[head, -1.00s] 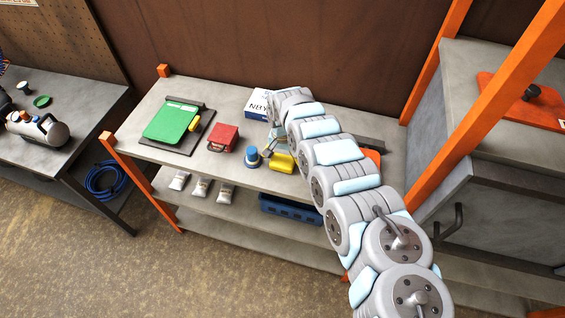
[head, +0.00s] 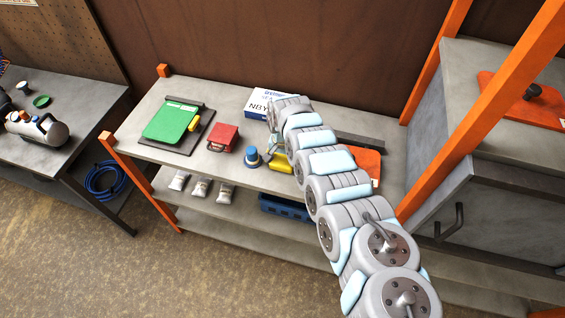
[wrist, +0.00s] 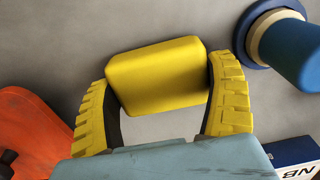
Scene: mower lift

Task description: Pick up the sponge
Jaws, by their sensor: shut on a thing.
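The sponge is a yellow block with rounded edges (wrist: 158,75), seen in the wrist view between the two ridged yellow fingers of my gripper (wrist: 163,82). Both fingers touch its ends, and my gripper is shut on it. In the head view the sponge (head: 279,161) shows only in part, behind my arm, at the front part of the workbench top. I cannot tell whether it still touches the bench.
A blue round object with a pale band (head: 251,157) stands close beside the sponge. A red box (head: 223,138), a green board (head: 172,121) and a white-and-blue box (head: 262,103) are on the bench (head: 225,175). An orange item (head: 369,165) lies to the right.

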